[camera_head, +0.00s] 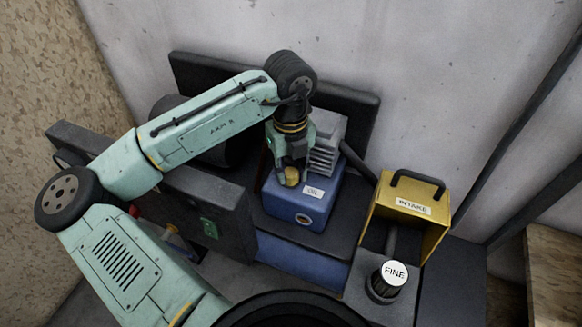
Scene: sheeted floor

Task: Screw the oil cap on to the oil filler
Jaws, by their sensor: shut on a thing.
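The yellow oil cap (291,176) is between the fingers of my gripper (290,179), which is shut on it. The cap is at the top front of a blue block (298,211), just left of a white label that seems to read OIL (314,191). The oil filler itself is not visible; the cap and my fingers cover that spot. I cannot tell whether the cap touches the block or is held just above it.
A yellow box labelled INTAKE (412,207) with a black handle stands to the right, near a knob labelled FINE (394,273). A grey ribbed block (327,145) rises behind the cap. A dark panel (215,212) stands to the left. A pale wall (430,90) is behind.

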